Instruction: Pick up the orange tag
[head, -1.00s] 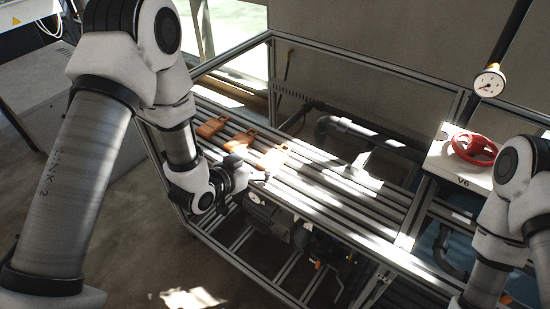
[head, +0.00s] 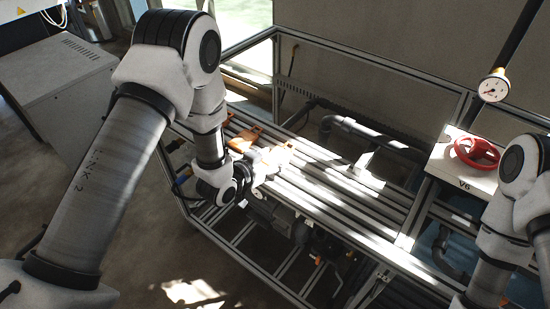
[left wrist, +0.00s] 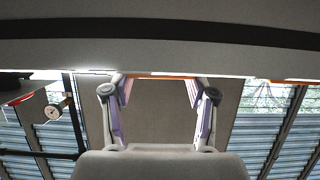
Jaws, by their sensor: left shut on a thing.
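An orange tag (head: 280,152) lies flat on the slatted metal bench, partly in bright sun. My left gripper (head: 262,164) is at its near side and partly hides it. In the left wrist view an orange edge (left wrist: 160,76) runs across between the two fingertips of my left gripper (left wrist: 160,90), which is shut on the tag. Another orange tag (head: 244,138) lies just to the left on the bench, apart from the gripper. My right arm shows at the right edge, but its gripper is out of view.
The bench (head: 330,195) is clear to the right of the tags. A red handwheel (head: 476,152) sits on a white box at the right, below a round gauge (head: 494,87). A dark pipe (head: 370,132) runs behind the bench. A grey cabinet (head: 60,85) stands at left.

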